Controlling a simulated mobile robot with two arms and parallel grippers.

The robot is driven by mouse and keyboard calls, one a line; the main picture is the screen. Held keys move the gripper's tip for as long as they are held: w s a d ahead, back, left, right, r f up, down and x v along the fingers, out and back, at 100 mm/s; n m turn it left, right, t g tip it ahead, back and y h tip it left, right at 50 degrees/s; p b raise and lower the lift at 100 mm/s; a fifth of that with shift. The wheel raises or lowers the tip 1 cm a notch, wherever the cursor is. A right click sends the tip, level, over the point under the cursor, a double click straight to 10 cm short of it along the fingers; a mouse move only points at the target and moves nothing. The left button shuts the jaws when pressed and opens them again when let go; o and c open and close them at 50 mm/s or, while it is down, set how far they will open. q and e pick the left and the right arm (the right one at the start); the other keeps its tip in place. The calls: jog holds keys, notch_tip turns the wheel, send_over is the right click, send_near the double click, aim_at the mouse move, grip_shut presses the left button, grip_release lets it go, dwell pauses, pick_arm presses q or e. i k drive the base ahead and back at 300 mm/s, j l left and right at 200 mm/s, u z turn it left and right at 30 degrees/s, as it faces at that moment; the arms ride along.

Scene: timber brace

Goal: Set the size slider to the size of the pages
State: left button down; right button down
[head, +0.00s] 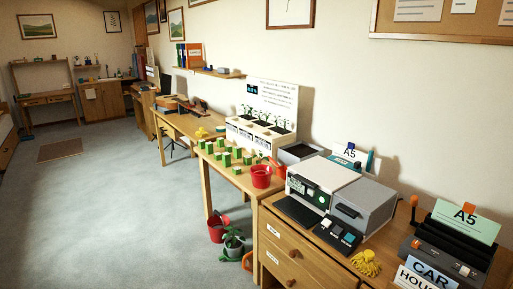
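A black desktop machine (447,247) stands at the right end of the wooden cabinet. A pale green sheet marked A5 (465,222) stands upright at its back, with a small orange piece (469,208) at its top edge. An orange-topped upright lever (414,204) is at the machine's left side. I cannot tell which part is the size slider or where it is set. Cards reading CAR (430,275) and HOUSE (408,279) are at the front, cut off below. Another A5 card (350,153) stands behind the grey-and-white machine. Neither gripper is in view.
A grey-and-white machine (365,206) with a dark front tray and a button pad (337,234) stands on the cabinet (290,252). A yellow tassel-like bundle (366,263) lies between the machines. Left is a table with green blocks and a red pot (261,177). Grey floor (120,210) is open.

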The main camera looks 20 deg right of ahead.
aim_at(464, 271)
jog(key=z, duration=0.45)
jog(key=l+z, duration=0.15)
jog(key=z, duration=0.3)
jog(key=l+z, duration=0.1)
jog(key=z, duration=0.35)
jog(key=l+z, duration=0.1)
jog(key=z, duration=0.4)
jog(key=k, duration=0.05)
